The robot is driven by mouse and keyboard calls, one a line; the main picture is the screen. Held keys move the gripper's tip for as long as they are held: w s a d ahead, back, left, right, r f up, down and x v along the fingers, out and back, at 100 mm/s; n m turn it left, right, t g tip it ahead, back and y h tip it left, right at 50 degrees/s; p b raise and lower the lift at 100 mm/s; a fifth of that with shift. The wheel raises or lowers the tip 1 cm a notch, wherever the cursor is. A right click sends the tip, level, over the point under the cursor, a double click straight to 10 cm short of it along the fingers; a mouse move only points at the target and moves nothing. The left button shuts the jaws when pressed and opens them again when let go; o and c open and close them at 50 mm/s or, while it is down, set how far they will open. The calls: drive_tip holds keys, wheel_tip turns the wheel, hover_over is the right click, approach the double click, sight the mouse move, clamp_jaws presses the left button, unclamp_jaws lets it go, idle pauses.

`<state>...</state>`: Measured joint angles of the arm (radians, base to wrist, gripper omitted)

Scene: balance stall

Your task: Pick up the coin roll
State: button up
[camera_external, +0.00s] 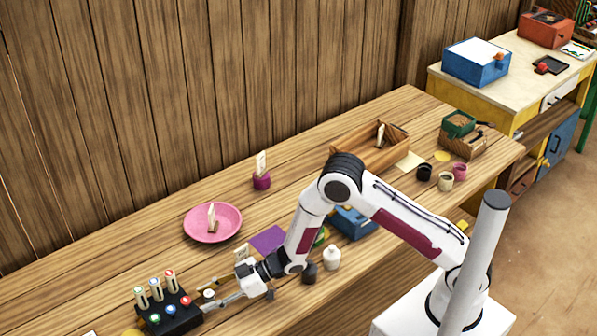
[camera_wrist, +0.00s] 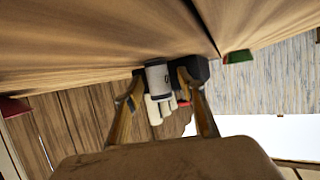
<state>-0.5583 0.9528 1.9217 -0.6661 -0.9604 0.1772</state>
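My gripper (camera_external: 222,294) reaches low over the left part of the wooden table, at the right side of a black holder (camera_external: 180,321). Several pale upright rolls (camera_external: 156,290) with coloured tops stand along the holder's back. A small pale piece (camera_external: 209,294) shows at my fingertips; I cannot tell there whether it is a coin roll. In the wrist view, a grey-white cylinder (camera_wrist: 157,78) with a dark mark lies between my two fingers (camera_wrist: 160,88). The fingers look open, with slight gaps beside it. Cream rolls (camera_wrist: 154,108) show just below it.
Coloured buttons (camera_external: 171,308) sit on the holder. A pink plate (camera_external: 230,222) with a card stands behind, beside a purple mat (camera_external: 268,239). A white bottle (camera_external: 332,258) and dark jar (camera_external: 309,273) stand near my forearm. A wooden tray (camera_external: 350,142) is farther back.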

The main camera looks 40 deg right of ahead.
sight(208, 293)
clamp_jaws()
drive_tip(key=shift+r, duration=0.15)
drive_tip(key=shift+r, duration=4.9)
